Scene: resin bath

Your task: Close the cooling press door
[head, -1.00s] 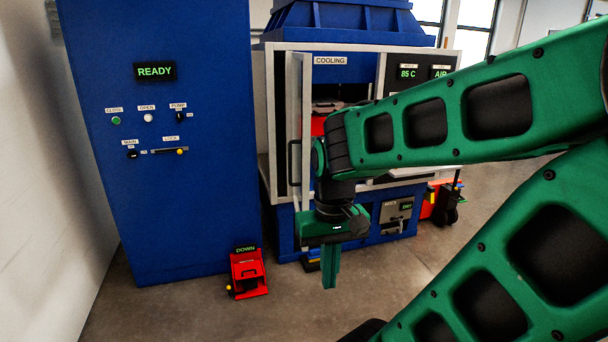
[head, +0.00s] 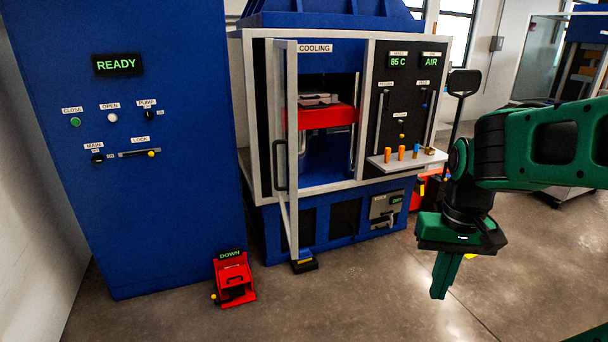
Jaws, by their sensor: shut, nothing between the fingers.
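The cooling press (head: 352,49) stands in the middle of the head view under a "COOLING" sign. Its door (head: 292,130) is a pale-framed panel hinged at the left of the opening. It stands open, swung out toward me and seen nearly edge-on, with a dark handle (head: 279,165) on its left side. Through the opening a red platen (head: 325,117) with a grey piece on it shows. My gripper (head: 441,276) is at the right, pointing down, shut and empty. It is in front of the press's right side, well apart from the door.
A blue cabinet (head: 122,200) reading "READY" fills the left. A red pedal box (head: 234,280) marked "DOWN" stands on the floor beside it. A small dark floor block with yellow and blue (head: 304,263) sits below the door. A shelf with colored pegs (head: 408,160) juts from the press's right. Floor in front is clear.

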